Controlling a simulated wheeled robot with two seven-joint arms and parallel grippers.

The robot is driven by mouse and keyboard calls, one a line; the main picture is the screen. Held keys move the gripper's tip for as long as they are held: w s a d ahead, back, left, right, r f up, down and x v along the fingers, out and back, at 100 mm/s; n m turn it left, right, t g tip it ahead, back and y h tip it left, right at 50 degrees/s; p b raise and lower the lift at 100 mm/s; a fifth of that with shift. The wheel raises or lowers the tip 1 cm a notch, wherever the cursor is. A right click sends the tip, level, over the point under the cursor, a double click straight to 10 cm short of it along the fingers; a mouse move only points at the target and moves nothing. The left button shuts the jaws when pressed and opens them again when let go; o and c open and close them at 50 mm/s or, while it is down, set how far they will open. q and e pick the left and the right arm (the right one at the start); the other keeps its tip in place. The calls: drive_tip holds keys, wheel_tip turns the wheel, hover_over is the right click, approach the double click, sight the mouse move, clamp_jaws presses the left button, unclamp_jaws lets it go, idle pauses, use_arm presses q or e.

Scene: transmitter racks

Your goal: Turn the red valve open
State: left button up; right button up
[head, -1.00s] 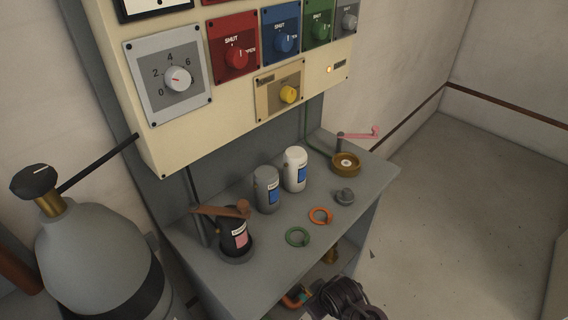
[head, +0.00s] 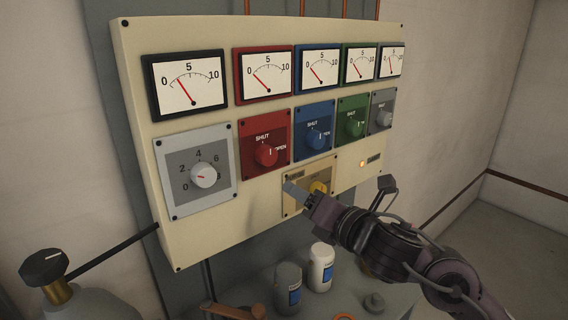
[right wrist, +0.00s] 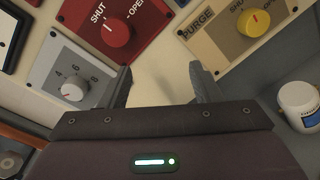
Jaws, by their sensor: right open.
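The red valve (head: 266,155) is a round red knob on a red plate on the cream panel, marked SHUT and OPEN. In the right wrist view the red knob (right wrist: 118,32) is at the upper left, with its pointer line toward SHUT. My right gripper (head: 288,190) is in front of the panel, below and right of the red knob and apart from it. In the right wrist view its two fingers (right wrist: 160,88) are spread with nothing between them. The red gauge (head: 268,74) above the valve reads near 0. My left gripper is out of view.
Blue (head: 316,140), green (head: 354,129) and grey (head: 384,118) knobs stand right of the red one. A numbered dial (head: 204,174) is at left. A yellow PURGE knob (right wrist: 254,22) is close to the right gripper. Two bottles (head: 320,266) stand on the shelf below.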

sight(271, 156)
wheel_tip(271, 156, up, 6)
drive_tip(key=n+y, duration=0.2)
drive_tip(key=n, duration=0.5)
drive_tip(key=shift+g, duration=0.4)
drive_tip(key=p+x, duration=0.1)
drive_tip(key=x, duration=0.1)
drive_tip(key=p+x, duration=0.1)
drive_tip(key=x, duration=0.1)
drive_tip(key=a+p+x, duration=0.1)
drive_tip(key=x, duration=0.1)
drive_tip(key=shift+s+a+r, duration=0.1)
drive_tip(key=shift+s, duration=0.25)
drive_tip(key=shift+w+a, duration=0.35)
drive_tip(key=shift+w, duration=0.15)
drive_tip(key=c, duration=1)
